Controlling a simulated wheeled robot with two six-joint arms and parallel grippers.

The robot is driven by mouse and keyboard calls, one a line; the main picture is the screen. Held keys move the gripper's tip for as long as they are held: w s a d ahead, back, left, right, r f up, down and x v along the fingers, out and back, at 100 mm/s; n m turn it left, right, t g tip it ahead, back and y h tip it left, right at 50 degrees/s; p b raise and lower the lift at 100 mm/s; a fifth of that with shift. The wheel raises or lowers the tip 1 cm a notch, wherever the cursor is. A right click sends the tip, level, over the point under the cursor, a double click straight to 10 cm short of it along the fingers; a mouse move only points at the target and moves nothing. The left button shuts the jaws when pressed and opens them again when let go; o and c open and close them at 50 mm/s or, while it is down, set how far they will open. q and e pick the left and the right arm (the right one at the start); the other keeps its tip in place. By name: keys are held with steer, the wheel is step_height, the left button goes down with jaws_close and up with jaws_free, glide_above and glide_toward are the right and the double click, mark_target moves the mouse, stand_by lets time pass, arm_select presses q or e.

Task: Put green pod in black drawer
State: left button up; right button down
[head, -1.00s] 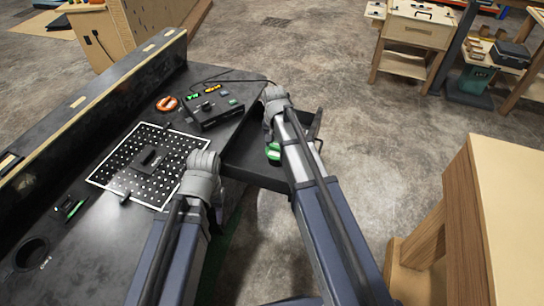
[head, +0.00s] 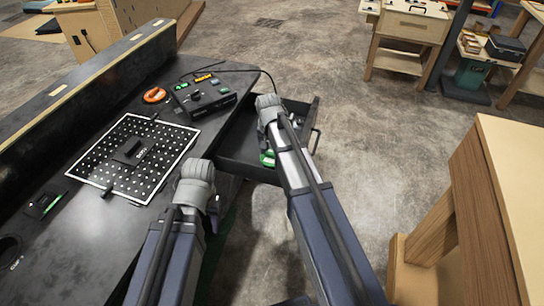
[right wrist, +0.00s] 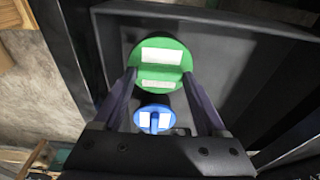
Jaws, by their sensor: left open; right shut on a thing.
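The black drawer (head: 240,160) stands open beside the dark bench; its interior also shows in the right wrist view (right wrist: 245,75). The round green pod (right wrist: 160,60) with white patches is between the fingers of my right gripper (right wrist: 160,85), which is shut on it. In the head view the green pod (head: 267,158) shows within the drawer's outline, partly hidden by my right arm. Whether it touches the drawer floor, I cannot tell. A blue pod (right wrist: 154,118) with white patches shows beside it in the wrist view. My left gripper (head: 212,212) is open near the bench's front edge.
On the bench are a perforated panel (head: 165,165) with a white border, a black console box (head: 203,95) with coloured lights and an orange ring (head: 155,95). A wooden table (head: 510,145) stands at right. The floor right of the drawer is clear.

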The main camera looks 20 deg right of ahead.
mark_target(270, 161)
arm_select(q)
steer(key=shift+f, duration=0.25)
arm_select(e)
steer(key=shift+f, duration=0.25)
steer(key=shift+f, duration=0.2)
arm_select(q)
steer(key=shift+f, duration=0.15)
arm_select(e)
jaws_free()
steer(key=shift+r, duration=0.15)
step_height(270, 161, up, 12)
steer(key=s+a+p, duration=0.1)
steer(key=s+p, duration=0.1)
steer(key=p, duration=1)
arm_select(q)
step_height(270, 161, up, 12)
arm_select(e)
steer(key=s+a+n, duration=0.5)
steer(key=s+a, duration=0.1)
steer(key=s, duration=0.4)
steer(key=s+a+n+g, duration=0.1)
steer(key=s+a+n, duration=0.4)
steer(key=s, duration=0.5)
steer(key=shift+s+a+n+g, duration=0.3)
steer(key=shift+s+a, duration=0.05)
steer(key=shift+a, duration=0.35)
